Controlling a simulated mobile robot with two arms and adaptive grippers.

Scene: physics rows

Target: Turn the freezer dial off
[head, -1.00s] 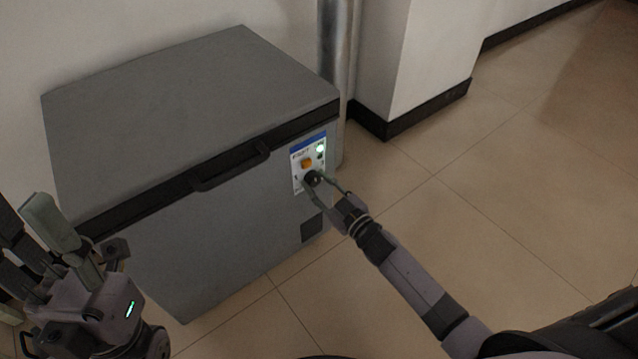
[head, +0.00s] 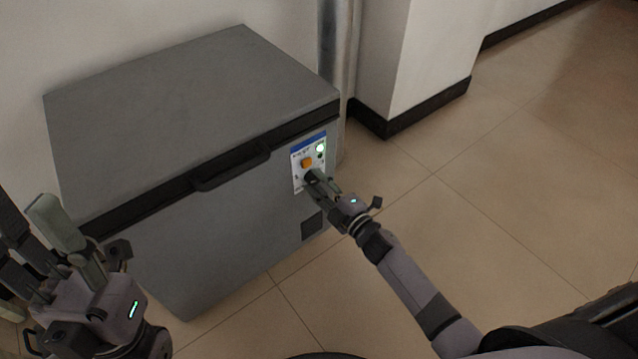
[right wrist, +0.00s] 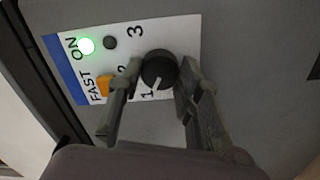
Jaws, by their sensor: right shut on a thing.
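The grey chest freezer (head: 200,100) stands against the wall with its lid down. Its control panel (right wrist: 182,28) is on the front at the right end. The round black freezer dial (right wrist: 158,66) sits on this panel; its white pointer mark is toward the "1" side. My right gripper (head: 312,175) is shut on the dial, with one finger on each side in the right wrist view (right wrist: 158,75). In the head view the fingers hide most of the dial. My left gripper (head: 30,210) is open and empty at the lower left, in front of the freezer.
A green light (right wrist: 87,46) is lit by "ON". An orange switch (right wrist: 104,85) is beside "FAST", close to one finger. The lid handle (head: 232,168) juts out left of the panel. A pipe (head: 334,55) and wall corner (head: 400,110) stand behind right. Floor to the right is clear.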

